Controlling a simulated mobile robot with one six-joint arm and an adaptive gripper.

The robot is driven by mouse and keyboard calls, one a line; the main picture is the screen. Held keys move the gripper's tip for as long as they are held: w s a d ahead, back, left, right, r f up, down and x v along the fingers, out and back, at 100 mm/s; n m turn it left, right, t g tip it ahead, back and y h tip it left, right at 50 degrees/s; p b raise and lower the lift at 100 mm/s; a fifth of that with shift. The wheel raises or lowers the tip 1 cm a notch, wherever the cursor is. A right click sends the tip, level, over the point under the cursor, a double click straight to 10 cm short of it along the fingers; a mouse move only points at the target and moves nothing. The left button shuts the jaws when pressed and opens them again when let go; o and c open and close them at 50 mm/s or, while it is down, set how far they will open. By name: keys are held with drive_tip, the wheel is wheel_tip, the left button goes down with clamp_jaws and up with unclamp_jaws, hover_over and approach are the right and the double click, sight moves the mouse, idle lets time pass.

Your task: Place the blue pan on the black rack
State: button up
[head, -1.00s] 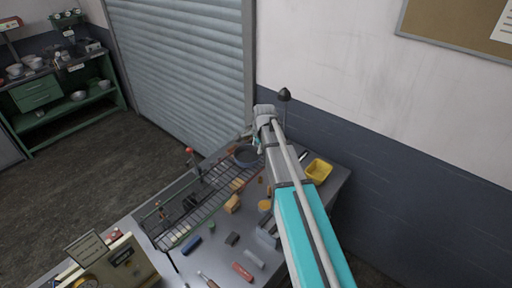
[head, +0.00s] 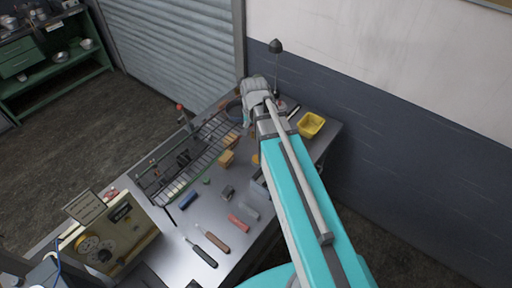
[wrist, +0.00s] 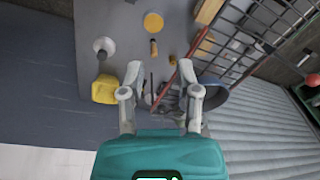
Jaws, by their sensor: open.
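The blue pan (head: 235,108) is at the far end of the workbench, beside the end of the black rack, partly hidden behind my gripper. In the wrist view its dark blue rim (wrist: 215,92) shows just right of the right finger. The black rack (head: 185,160) is a long wire frame along the bench's left edge; its bars also show in the wrist view (wrist: 250,40). My gripper (wrist: 160,92) is open, its two fingers spread apart with nothing held. A thin reddish-brown bar (wrist: 178,68) crosses the view between the fingers; I cannot tell what it belongs to.
A yellow bin (head: 311,125) stands at the bench's far right, near a dark lamp (head: 275,46). Wooden blocks (head: 226,158), a blue item (head: 188,200) and a red item (head: 238,222) lie beside the rack. A control box (head: 108,238) stands at the near left.

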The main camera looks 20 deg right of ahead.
drive_tip(key=s+a+n+g, duration=0.1)
drive_tip(key=s+n, duration=0.4)
drive_tip(key=s, duration=0.4)
drive_tip(key=shift+n, duration=0.4)
drive_tip(key=shift+s+a+f, duration=0.1)
